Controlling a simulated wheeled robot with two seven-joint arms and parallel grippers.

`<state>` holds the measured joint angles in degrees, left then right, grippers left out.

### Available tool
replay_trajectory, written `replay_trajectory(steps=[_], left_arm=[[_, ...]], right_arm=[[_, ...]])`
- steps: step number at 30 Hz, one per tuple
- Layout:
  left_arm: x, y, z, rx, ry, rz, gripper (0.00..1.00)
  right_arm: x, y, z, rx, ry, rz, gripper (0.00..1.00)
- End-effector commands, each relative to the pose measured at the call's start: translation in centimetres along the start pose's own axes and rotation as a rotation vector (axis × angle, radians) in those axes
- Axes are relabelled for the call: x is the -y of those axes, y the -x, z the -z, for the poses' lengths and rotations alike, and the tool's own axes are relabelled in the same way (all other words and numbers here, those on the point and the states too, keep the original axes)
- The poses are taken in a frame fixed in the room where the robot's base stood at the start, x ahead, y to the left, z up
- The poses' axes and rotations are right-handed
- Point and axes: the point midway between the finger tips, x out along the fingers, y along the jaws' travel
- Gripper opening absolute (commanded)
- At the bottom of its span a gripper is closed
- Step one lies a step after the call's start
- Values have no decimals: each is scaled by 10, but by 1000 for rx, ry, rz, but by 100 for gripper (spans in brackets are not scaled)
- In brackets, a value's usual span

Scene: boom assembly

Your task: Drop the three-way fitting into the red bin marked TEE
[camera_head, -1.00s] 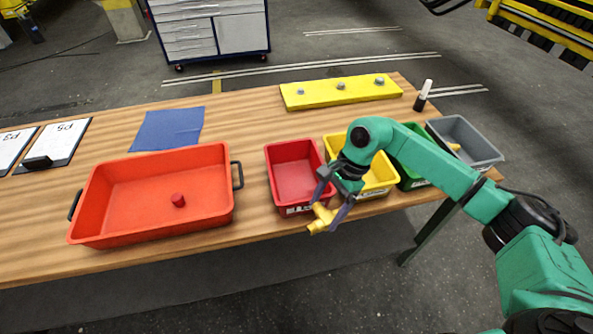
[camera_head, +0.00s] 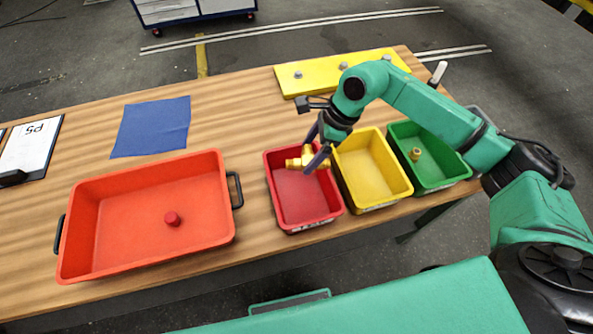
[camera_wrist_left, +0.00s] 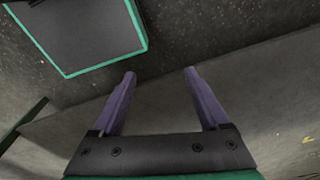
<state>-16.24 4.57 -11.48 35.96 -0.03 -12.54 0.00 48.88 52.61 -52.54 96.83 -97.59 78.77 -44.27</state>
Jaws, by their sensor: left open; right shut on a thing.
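The brass three-way fitting (camera_head: 296,163) is held between the fingers of my right gripper (camera_head: 315,158), which is shut on it. The fitting shows over the back part of the red bin (camera_head: 304,203) in the head view. The bin's front label is too small to read surely. Whether the fitting touches the bin cannot be told. My left gripper (camera_wrist_left: 157,85) shows only in the left wrist view, open and empty, with bare floor beyond its fingers.
A yellow bin (camera_head: 371,170) and a green bin (camera_head: 432,165) with a brass piece stand to the right. A large orange tray (camera_head: 130,225) holding a red cap (camera_head: 172,218) stands to the left. A blue cloth (camera_head: 152,127) and a yellow board (camera_head: 330,75) lie behind.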

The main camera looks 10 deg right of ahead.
Motion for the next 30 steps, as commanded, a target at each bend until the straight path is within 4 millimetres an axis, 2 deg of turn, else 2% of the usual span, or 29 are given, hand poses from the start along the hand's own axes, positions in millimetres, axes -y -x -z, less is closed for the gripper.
replay_trajectory(steps=[11, 14, 20, 21, 22, 30], left_arm=[[-5, -23, -35, 51, 2, -7, 78], [-5, -25, -32, 47, 2, -6, 78], [-2, -24, -11, 12, 1, -2, 78], [-2, -24, -9, 8, 1, -2, 78], [-2, -24, -8, 8, 1, -2, 78], [-3, -26, -18, 22, 1, -4, 78]], right_arm=[[-1, -48, 20, 0, 0, -2, 13], [0, -54, 22, 1, 1, -1, 13], [0, -53, 22, 1, 1, -1, 13], [0, -53, 22, 1, 1, -1, 93], [0, -53, 22, 0, 1, -1, 100], [0, -52, 23, -1, 1, -1, 100]])
